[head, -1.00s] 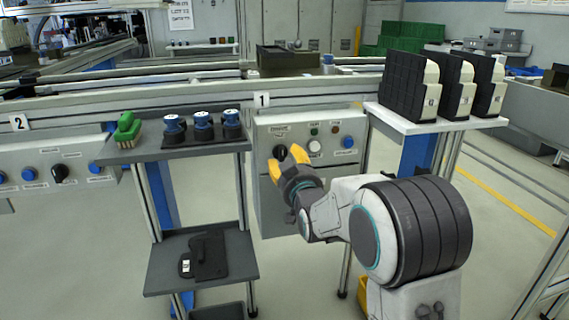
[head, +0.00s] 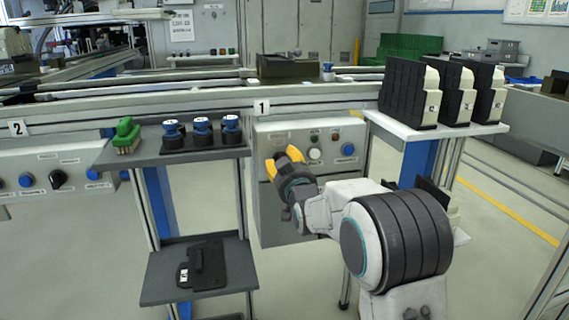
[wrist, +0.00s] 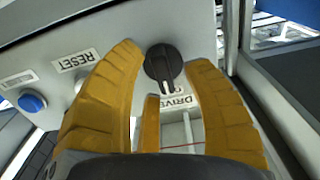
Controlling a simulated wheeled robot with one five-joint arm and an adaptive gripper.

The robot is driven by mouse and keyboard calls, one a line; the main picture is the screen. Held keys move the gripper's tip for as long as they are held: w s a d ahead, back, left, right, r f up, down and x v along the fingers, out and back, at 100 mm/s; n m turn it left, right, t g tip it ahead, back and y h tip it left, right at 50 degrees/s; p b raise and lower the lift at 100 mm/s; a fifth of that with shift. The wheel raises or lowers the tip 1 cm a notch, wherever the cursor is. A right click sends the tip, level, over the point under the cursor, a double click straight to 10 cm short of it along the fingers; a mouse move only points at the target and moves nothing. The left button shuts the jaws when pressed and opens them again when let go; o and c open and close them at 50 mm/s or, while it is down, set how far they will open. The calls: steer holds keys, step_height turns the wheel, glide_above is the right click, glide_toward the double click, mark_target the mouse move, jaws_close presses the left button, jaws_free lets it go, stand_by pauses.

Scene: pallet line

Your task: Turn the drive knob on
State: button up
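The drive knob (wrist: 163,64) is black and sits on the grey control panel (wrist: 200,25), with a DRIVE label beside it in the wrist view. Its raised bar runs roughly up and down in that picture, towards the label. My gripper (wrist: 167,58) has yellow fingers, spread apart on either side of the knob. I cannot tell whether they touch it. In the head view my gripper (head: 281,161) is in front of the left part of the panel (head: 275,215) under sign 1, and its fingers largely hide the knob.
The panel also has a white button (head: 315,154), a blue button (head: 348,149), and small green and orange lamps above. A shelf with blue-topped parts (head: 202,127) and a green brush (head: 126,132) stands left. A white shelf with black-and-white boxes (head: 452,92) stands right.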

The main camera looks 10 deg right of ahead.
jaws_close()
steer(key=shift+m, duration=0.3)
steer(key=shift+a+f+m, duration=0.1)
steer(key=shift+f+m, duration=0.1)
steer(key=shift+m, duration=4.1)
steer(key=shift+a+f+m, duration=0.1)
steer(key=shift+f+m, duration=0.05)
steer(key=shift+m, duration=4.15)
steer(key=shift+o, duration=0.6)
jaws_free()
steer(key=shift+d, duration=0.1)
